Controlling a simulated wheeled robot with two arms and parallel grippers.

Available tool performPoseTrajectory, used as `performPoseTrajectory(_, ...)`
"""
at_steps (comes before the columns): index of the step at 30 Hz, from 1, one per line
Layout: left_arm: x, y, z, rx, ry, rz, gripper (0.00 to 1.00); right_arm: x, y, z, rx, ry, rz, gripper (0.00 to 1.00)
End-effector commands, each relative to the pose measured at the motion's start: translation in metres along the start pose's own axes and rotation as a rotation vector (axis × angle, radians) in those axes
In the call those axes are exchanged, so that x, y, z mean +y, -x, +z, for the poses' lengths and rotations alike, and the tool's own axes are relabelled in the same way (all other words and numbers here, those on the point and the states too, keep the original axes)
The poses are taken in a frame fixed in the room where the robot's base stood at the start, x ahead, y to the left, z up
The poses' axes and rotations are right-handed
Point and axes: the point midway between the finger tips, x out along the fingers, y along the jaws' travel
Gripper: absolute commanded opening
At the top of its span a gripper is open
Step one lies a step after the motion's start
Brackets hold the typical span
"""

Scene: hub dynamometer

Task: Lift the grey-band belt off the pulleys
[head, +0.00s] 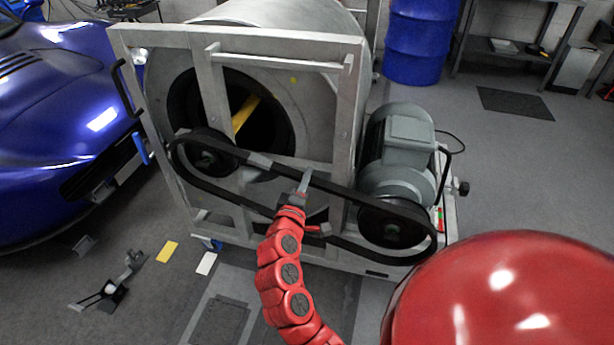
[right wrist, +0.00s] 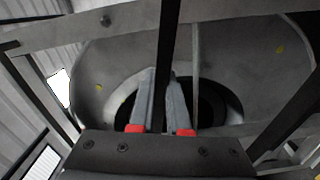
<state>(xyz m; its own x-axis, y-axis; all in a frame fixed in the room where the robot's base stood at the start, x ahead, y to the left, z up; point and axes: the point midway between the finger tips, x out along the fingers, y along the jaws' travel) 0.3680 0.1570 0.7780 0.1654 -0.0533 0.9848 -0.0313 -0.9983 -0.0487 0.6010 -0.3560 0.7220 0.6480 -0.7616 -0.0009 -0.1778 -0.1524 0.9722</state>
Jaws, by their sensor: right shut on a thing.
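The black belt (head: 335,188) with a light grey band (head: 259,160) loops around the small left pulley (head: 207,157) and the larger right pulley (head: 388,226) beside the motor. My right gripper (head: 304,183) reaches up from below and is shut on the upper run of the belt, between the pulleys and right of the grey band. In the right wrist view the dark belt strip (right wrist: 169,55) passes between the two fingers of the gripper (right wrist: 163,100). Part of the lower run is hidden behind my red right arm. My left gripper is not in view.
A grey metal frame (head: 350,110) and large drum (head: 285,15) stand behind the belt. A grey motor (head: 400,140) sits at right. A blue car (head: 60,110) is close on the left. A blue barrel (head: 420,40) stands behind. Floor at front left holds a yellow card (head: 167,251).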

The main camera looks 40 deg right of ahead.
Motion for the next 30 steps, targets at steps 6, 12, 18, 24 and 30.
performPoseTrajectory(6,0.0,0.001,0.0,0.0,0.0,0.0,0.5,0.0,0.007,0.0,0.003,0.001,0.002,0.0)
performPoseTrajectory(12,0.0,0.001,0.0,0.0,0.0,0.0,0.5,0.0,0.007,0.0,0.002,0.001,0.002,0.0)
performPoseTrajectory(18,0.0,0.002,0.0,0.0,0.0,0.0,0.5,0.0,0.011,-0.001,0.004,0.001,0.002,0.0)
performPoseTrajectory(24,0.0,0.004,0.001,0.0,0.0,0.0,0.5,0.0,0.026,-0.001,0.003,0.001,0.0,0.0)
performPoseTrajectory(30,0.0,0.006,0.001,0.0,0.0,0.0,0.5,0.002,0.042,-0.002,0.006,-0.001,0.003,0.0)
